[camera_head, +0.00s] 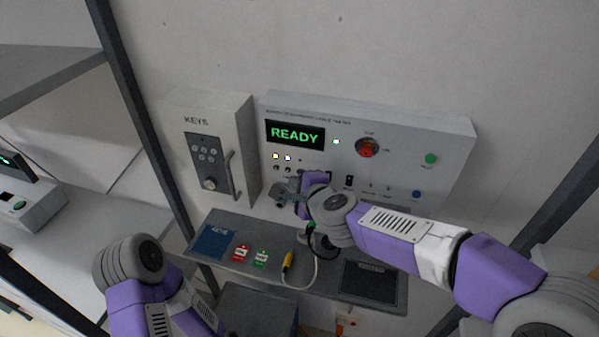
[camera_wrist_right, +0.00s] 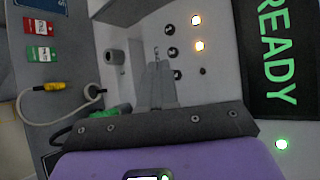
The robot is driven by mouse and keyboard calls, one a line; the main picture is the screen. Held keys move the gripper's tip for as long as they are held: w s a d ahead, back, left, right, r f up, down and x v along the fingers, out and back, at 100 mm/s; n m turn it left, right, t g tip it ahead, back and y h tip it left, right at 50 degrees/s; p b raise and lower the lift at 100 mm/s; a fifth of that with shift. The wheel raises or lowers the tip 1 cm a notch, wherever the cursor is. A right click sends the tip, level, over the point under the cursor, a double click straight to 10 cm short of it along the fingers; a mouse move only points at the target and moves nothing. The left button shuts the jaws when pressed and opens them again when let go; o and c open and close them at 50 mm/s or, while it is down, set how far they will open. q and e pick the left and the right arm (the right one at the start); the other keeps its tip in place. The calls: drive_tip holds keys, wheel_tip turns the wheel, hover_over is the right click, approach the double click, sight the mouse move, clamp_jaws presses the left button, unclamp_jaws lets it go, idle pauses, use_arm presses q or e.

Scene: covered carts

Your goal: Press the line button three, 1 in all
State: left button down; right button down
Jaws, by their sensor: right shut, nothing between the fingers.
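The panel (camera_head: 400,135) on the wall has a row of small dark line buttons with indicator lamps above them. In the right wrist view the first button (camera_wrist_right: 168,28), second button (camera_wrist_right: 172,53) and third button (camera_wrist_right: 178,74) show. The lamps by the first (camera_wrist_right: 196,20) and second (camera_wrist_right: 200,46) are lit; the lamp by the third (camera_wrist_right: 203,71) is dark. My right gripper (camera_head: 283,190) is shut and empty at the panel's lower left. In the wrist view its fingertips (camera_wrist_right: 158,66) are close to the third button; contact cannot be told. My left gripper is not visible.
The panel's display (camera_head: 295,135) reads READY, with a red-orange knob (camera_head: 367,148) and green lamp (camera_head: 432,158) to its right. A KEYS box (camera_head: 235,115) hangs left. The grey shelf below holds a blue booklet (camera_head: 213,241), red tag (camera_head: 241,253), green tag (camera_head: 261,258) and yellow-tipped cable (camera_head: 288,262).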

drive_tip(key=shift+w, duration=0.1)
drive_tip(key=shift+w+d, duration=0.1)
drive_tip(key=shift+w, duration=0.2)
drive_tip(key=shift+w+d, duration=0.1)
drive_tip(key=shift+w, duration=0.2)
idle(0.6)
drive_tip(key=shift+s, duration=0.1)
drive_tip(key=shift+s+a, duration=0.2)
drive_tip(key=shift+s, duration=0.45)
drive_tip(key=s, duration=0.1)
drive_tip(key=s+a, duration=0.1)
drive_tip(key=s, duration=0.2)
drive_tip(key=shift+s+a, duration=0.3)
drive_tip(key=shift+s, duration=0.05)
idle(0.7)
